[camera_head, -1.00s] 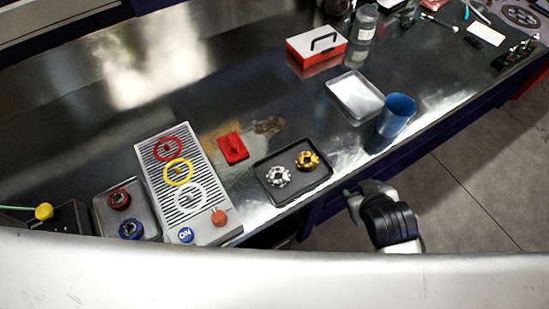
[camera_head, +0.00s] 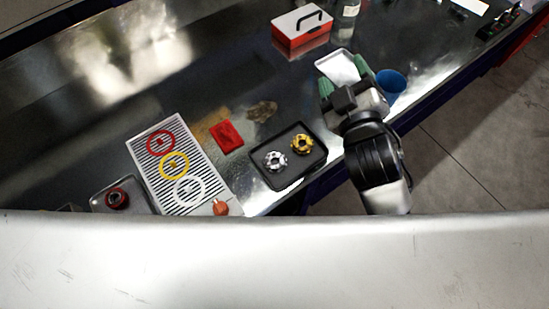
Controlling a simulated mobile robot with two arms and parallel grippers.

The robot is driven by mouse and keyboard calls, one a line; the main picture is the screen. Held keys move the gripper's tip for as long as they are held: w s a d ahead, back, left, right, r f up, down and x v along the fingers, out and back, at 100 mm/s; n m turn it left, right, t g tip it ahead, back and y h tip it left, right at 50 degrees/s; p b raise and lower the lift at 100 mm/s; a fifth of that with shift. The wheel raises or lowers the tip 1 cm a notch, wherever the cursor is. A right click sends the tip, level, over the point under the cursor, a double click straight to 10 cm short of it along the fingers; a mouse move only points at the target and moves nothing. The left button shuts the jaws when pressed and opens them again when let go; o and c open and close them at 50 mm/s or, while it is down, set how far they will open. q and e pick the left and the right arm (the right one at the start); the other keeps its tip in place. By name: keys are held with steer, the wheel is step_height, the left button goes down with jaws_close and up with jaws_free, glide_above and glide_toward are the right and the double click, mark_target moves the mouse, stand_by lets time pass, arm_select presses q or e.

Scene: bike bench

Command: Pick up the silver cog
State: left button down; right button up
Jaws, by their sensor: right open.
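The silver cog (camera_head: 275,161) lies in a dark shallow tray (camera_head: 286,183) near the bench's front edge. A gold cog (camera_head: 302,145) lies beside it in the same tray, to its upper right. My right gripper (camera_head: 345,84) is open, its green fingertips spread apart, up and to the right of the dark tray. It is apart from both cogs and covers part of a silver tray (camera_head: 338,66). My left gripper does not show.
A blue cup (camera_head: 392,84) stands just right of my right gripper. A red and white toolbox (camera_head: 302,28) stands behind. A red block (camera_head: 226,137) and a striped board with colored rings (camera_head: 188,191) lie left of the dark tray.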

steer(key=s+a+r+n+y, duration=0.4)
steer(key=a+r+n+y, duration=0.8)
steer(key=n+y, duration=0.45)
steer(key=s+a+n+g+y, duration=0.1)
steer(key=s+a+n+g, duration=0.3)
steer(key=n+g, duration=0.75)
steer(key=s+a+n+g+y, duration=0.2)
steer(key=s+a+n+g, duration=0.25)
steer(key=n+g, duration=0.75)
steer(key=n+t+h, duration=0.4)
steer(key=n+h, duration=0.9)
steer(key=h, duration=0.8)
glide_toward(275, 164)
steer(key=shift+d+f+p, duration=0.15)
steer(key=shift+f+p, duration=0.5)
steer(key=shift+f, duration=0.25)
steer(key=shift+s+a+f+p, duration=0.15)
steer(key=shift+a+f+p, duration=0.05)
steer(key=shift+f+p, duration=0.3)
steer(key=f, duration=0.1)
steer(key=f+p, duration=0.1)
steer(key=a+f, duration=0.1)
steer(key=shift+s+f, duration=0.3)
steer(key=shift+f, duration=0.45)
steer(key=c, duration=0.7)
